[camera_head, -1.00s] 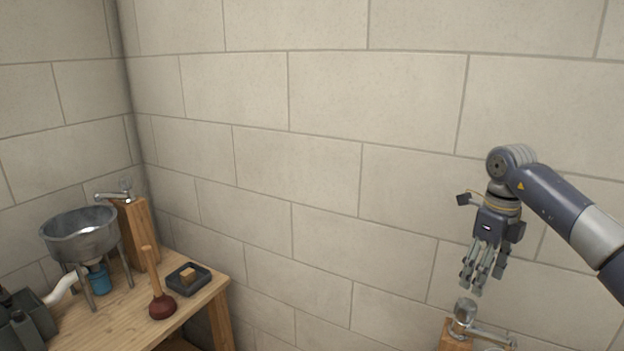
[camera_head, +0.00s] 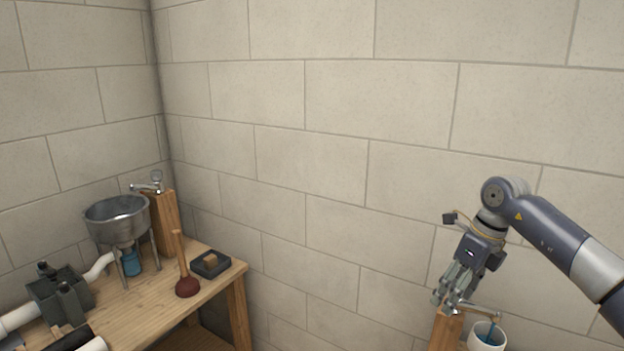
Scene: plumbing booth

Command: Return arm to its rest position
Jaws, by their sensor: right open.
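My right arm comes in from the right edge, bent at its elbow. My right gripper (camera_head: 452,291) hangs below it with its fingers pointing down and to the left. It is open, and I see nothing held in it. The gripper is in front of or above a faucet (camera_head: 484,309) on a wooden post (camera_head: 444,331) at the lower right; its fingers cover part of the faucet. I cannot tell whether they touch. My left gripper is not in view.
A white cup (camera_head: 487,340) with something blue inside stands under the right faucet. At left, a wooden table (camera_head: 150,312) holds a metal basin (camera_head: 118,222), a plunger (camera_head: 186,284), a dark tray (camera_head: 211,264), a grey vise-like block (camera_head: 62,296) and pipes. The middle before the block wall looks clear.

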